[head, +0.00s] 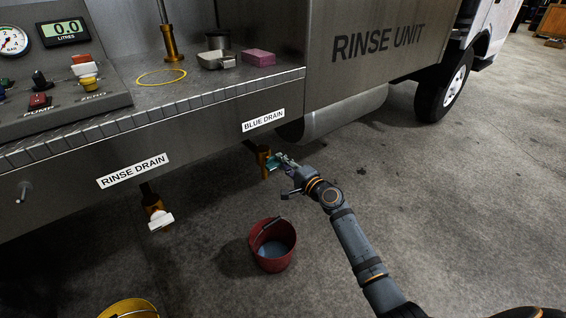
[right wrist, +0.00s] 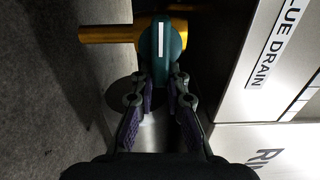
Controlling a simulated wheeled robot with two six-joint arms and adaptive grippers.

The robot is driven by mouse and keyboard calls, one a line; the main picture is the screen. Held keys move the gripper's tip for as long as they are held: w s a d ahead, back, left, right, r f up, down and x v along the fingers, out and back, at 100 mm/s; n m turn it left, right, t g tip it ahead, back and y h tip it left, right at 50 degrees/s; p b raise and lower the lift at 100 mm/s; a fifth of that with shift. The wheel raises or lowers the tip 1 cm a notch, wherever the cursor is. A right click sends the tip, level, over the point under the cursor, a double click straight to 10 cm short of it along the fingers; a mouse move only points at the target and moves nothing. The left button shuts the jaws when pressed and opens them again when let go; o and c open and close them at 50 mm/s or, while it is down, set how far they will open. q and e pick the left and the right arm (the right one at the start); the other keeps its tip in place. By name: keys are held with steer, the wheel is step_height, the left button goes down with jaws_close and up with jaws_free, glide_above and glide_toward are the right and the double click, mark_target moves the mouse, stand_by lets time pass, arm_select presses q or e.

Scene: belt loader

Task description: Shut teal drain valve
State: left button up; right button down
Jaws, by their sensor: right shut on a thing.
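The teal drain valve handle (head: 271,164) sits on a brass pipe (head: 263,153) below the BLUE DRAIN label (head: 263,120). In the right wrist view the teal handle (right wrist: 162,52) with a white stripe lies in front of the brass pipe (right wrist: 105,34). My right gripper (head: 283,163) is at the handle, its fingers (right wrist: 164,80) shut on the handle's near end. The stripe runs across the line of the brass pipe in the wrist view. My left gripper is not in view.
A red bucket (head: 262,262) with bluish liquid stands on the floor below the valve. A white-handled valve (head: 160,221) hangs under the RINSE DRAIN label (head: 133,171). A yellow bucket (head: 128,309) is at the bottom left. The steel counter edge (head: 200,107) overhangs. Floor to the right is clear.

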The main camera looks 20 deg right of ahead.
steer(key=c, duration=1.5)
jaws_free()
steer(key=shift+s+a+f, duration=0.15)
steer(key=shift+a+f, duration=0.1)
steer(key=shift+f, duration=0.1)
steer(key=shift+o, duration=0.8)
steer(key=shift+r, duration=0.1)
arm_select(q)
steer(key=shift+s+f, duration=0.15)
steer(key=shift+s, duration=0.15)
arm_select(e)
steer(key=shift+a+r, duration=0.15)
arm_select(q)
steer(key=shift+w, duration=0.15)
arm_select(e)
steer(key=v, duration=1.2)
